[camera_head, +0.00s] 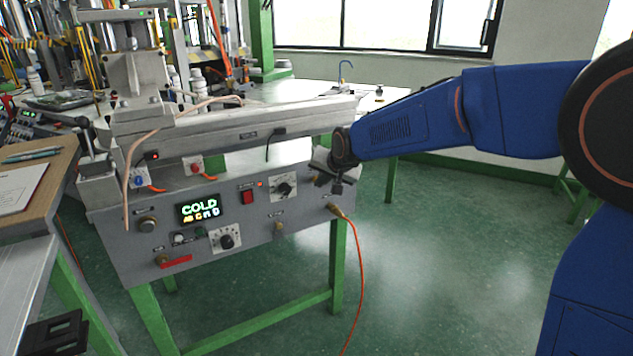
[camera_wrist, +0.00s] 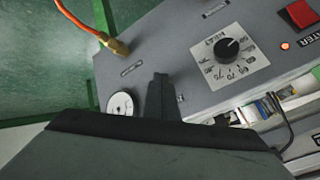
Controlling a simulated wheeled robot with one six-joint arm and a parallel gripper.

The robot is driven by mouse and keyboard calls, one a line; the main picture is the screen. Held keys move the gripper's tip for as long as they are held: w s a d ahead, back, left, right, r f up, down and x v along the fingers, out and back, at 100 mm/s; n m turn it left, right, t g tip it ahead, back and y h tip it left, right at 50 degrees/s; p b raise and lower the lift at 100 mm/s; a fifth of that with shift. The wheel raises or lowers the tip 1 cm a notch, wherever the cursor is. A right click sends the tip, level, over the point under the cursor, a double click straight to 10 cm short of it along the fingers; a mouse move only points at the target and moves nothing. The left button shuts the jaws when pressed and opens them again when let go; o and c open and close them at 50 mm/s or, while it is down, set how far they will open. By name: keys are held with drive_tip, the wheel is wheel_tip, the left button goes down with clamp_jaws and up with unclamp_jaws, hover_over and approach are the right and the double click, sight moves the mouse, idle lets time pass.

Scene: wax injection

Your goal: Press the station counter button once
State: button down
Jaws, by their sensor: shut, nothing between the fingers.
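The wax injection station (camera_head: 150,270) has a grey front panel with a lit display (camera_head: 198,209) reading "COLD". A blue button (camera_head: 138,182) and a red button (camera_head: 196,168) sit on small boxes above the panel; I cannot tell which control is the counter button. A red rocker switch (camera_head: 247,197) and a dial (camera_head: 284,188) are on the panel; the dial also shows in the wrist view (camera_wrist: 228,48). My gripper (camera_head: 337,188) is at the panel's right end, shut and empty.
An orange hose (camera_head: 359,270) hangs from a brass fitting (camera_head: 337,210) just below my gripper. The station's long upper body (camera_head: 250,128) stands behind the panel. A white table (camera_head: 385,93) is at the back.

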drive_tip(key=shift+s+d, duration=0.5)
drive_tip(key=shift+s, duration=0.2)
drive_tip(key=shift+s+d, duration=0.1)
drive_tip(key=s+d, duration=0.1)
drive_tip(key=s, duration=0.1)
drive_tip(key=s+d, duration=0.1)
drive_tip(key=s, duration=0.1)
drive_tip(key=shift+d, duration=0.35)
idle(0.6)
